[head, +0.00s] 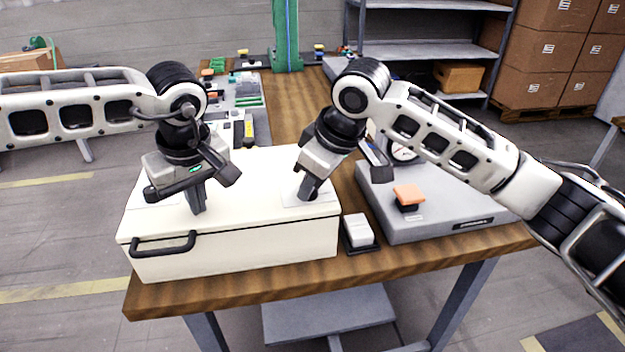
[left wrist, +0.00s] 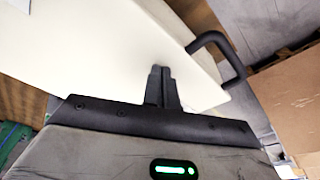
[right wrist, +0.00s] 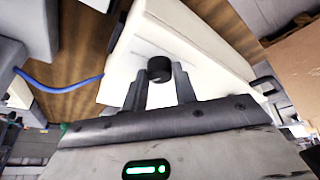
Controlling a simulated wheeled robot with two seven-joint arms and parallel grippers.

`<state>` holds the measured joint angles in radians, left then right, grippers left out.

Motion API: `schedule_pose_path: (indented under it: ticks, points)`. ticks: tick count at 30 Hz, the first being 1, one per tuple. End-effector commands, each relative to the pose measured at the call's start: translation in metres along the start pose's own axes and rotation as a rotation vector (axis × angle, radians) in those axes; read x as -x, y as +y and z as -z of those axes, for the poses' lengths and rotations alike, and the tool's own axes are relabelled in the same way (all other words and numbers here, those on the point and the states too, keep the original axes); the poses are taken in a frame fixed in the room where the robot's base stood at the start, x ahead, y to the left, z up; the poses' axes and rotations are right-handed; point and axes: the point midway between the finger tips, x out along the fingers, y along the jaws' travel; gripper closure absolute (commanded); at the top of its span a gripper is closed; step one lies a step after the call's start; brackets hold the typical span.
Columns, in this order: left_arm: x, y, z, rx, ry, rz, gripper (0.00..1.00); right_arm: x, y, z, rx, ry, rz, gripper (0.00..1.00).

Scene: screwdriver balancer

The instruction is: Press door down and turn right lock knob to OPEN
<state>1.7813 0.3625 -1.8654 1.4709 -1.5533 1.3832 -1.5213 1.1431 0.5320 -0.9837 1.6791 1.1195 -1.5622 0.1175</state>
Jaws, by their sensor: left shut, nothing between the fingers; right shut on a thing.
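The cream door (head: 250,220) is the top of a box on the wooden bench, with a black handle (head: 163,244) at its front left. It looks closed. My left gripper (head: 198,208) is shut and empty, its fingertips pointing down at the door's left part; it also shows in the left wrist view (left wrist: 161,72). My right gripper (head: 307,196) is at the door's right part, over a pale label plate. In the right wrist view its fingers are around the black right lock knob (right wrist: 159,68). The knob's label text cannot be read.
A grey unit (head: 440,205) with an orange button (head: 408,194) and a gauge stands right of the box. A small white block on a black base (head: 358,229) sits between them. Trays of parts (head: 240,100) lie behind the box.

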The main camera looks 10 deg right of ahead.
Motion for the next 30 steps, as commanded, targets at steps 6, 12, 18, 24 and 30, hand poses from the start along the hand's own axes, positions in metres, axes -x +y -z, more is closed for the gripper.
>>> schedule_pose_path:
  ticks: [6,12,18,24,30]
  points:
    - [-0.0049,-0.0005,-0.0014,-0.001,-0.003,0.003,1.0,-0.0007,0.0,0.0005,0.185,0.012,0.082,0.95]
    - [-0.0049,-0.0004,-0.0015,-0.001,-0.003,0.002,1.0,-0.0009,0.0005,0.0009,0.331,0.02,0.142,0.95]
    - [-0.0049,-0.0004,-0.0016,-0.001,-0.004,0.002,1.0,-0.0011,0.0011,0.0011,0.439,0.026,0.187,0.95]
    - [-0.005,-0.0003,-0.0018,-0.001,-0.004,0.002,1.0,-0.0013,0.0007,0.0014,0.502,0.03,0.213,0.95]
    - [-0.005,-0.0002,-0.0019,-0.002,-0.004,0.002,1.0,-0.0014,0.0003,0.0015,0.527,0.032,0.223,0.95]
